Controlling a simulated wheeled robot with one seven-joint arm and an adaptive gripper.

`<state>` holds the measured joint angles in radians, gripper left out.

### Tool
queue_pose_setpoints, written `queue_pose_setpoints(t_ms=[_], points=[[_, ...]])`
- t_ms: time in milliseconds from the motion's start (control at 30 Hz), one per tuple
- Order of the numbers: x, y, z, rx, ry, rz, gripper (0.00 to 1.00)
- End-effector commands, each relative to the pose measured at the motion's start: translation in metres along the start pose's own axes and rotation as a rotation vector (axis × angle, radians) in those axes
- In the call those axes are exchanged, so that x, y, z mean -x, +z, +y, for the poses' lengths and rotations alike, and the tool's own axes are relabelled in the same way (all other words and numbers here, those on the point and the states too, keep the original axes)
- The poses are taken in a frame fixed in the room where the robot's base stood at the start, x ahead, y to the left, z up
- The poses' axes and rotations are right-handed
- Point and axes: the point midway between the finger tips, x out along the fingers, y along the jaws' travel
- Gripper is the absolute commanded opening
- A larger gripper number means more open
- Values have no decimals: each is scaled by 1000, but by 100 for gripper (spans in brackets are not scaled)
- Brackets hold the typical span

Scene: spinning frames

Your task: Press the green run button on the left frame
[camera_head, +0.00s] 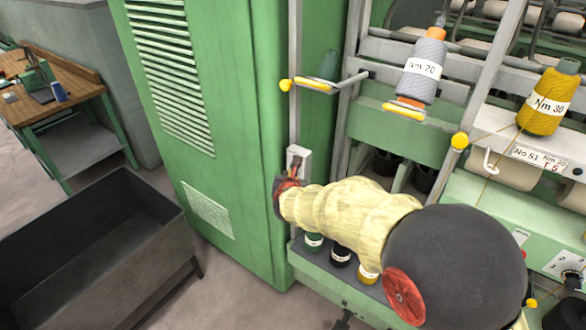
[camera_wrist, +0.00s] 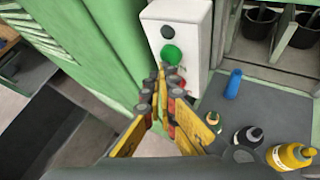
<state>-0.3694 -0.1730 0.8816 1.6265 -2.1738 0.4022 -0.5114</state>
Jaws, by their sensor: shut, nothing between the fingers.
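The green run button (camera_wrist: 171,54) is a round button on a white control box (camera_wrist: 196,22), fixed beside the tall green cabinet. A dark round button (camera_wrist: 167,32) sits above it. The box also shows in the head view (camera_head: 298,154), mostly behind my arm. My gripper (camera_wrist: 163,72) is shut and empty, its tips just below the green button in the wrist view. I cannot tell whether they touch the button or the box. The lower face of the box is partly hidden by the fingers. In the head view my gripper (camera_head: 287,184) is at the box's lower edge.
The green cabinet (camera_head: 235,120) stands close on the left. Yarn cones (camera_wrist: 290,156) and a blue tube (camera_wrist: 233,84) stand on a grey shelf below right. A dark bin (camera_head: 80,240) is at lower left. Spools (camera_head: 424,65) and yellow-tipped rods are above right.

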Motion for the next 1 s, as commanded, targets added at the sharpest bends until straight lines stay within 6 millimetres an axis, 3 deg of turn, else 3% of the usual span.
queue_pose_setpoints(t_ms=[1000], points=[[-6,5,-4,-1,0,-1,0]])
